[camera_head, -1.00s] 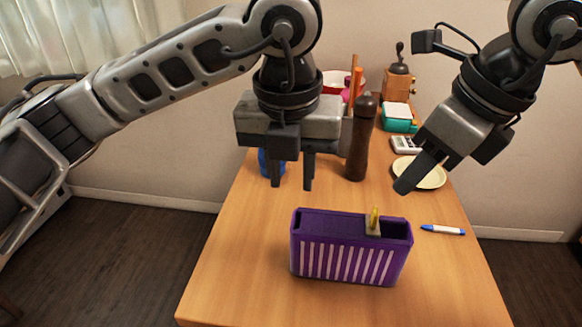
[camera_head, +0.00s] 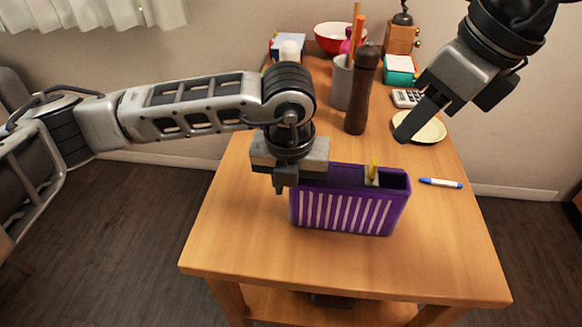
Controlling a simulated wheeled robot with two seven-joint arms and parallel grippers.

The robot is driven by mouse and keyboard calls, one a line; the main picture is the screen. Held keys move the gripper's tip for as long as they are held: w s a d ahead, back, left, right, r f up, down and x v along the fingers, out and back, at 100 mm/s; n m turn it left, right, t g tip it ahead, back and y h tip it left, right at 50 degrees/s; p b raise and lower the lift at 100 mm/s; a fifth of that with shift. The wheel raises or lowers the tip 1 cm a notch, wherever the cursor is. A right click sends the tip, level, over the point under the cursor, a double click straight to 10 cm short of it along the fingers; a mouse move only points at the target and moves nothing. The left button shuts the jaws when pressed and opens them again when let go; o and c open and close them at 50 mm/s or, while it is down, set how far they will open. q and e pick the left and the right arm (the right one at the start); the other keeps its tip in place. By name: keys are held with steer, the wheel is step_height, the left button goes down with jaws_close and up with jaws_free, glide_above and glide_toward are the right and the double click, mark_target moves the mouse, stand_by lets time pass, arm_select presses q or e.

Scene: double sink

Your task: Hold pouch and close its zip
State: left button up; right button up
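The pouch (camera_head: 345,211) is purple with white vertical stripes and stands upright on the wooden table. Its top is open, showing a dark inside. A yellow zip tab (camera_head: 374,167) on a pale slider sits near the right end of the top. My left gripper (camera_head: 285,187) is down at the pouch's left end. One finger shows just outside the end; the other is hidden, so I cannot tell whether it grips the pouch. My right gripper (camera_head: 440,118) looks open and empty, above and right of the pouch, its fingers apart.
A blue marker (camera_head: 441,183) lies right of the pouch. Behind are a cream plate (camera_head: 427,131), a dark pepper mill (camera_head: 361,95), a grey cup (camera_head: 342,82), a calculator (camera_head: 407,98) and a red bowl (camera_head: 338,38). The table front (camera_head: 340,263) is clear.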

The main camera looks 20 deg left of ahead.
arm_select(q)
steer(key=shift+f, duration=0.3)
jaws_close()
stand_by(0.3)
arm_select(e)
jaws_close()
steer(key=w+d+f+n+g+y, duration=0.2)
steer(key=d+n+y, duration=0.3)
steer(key=d, duration=0.6)
steer(key=shift+w+f+n+g+y, duration=0.25)
steer(key=shift+w+n+g, duration=0.25)
steer(key=shift+w+n, duration=0.45)
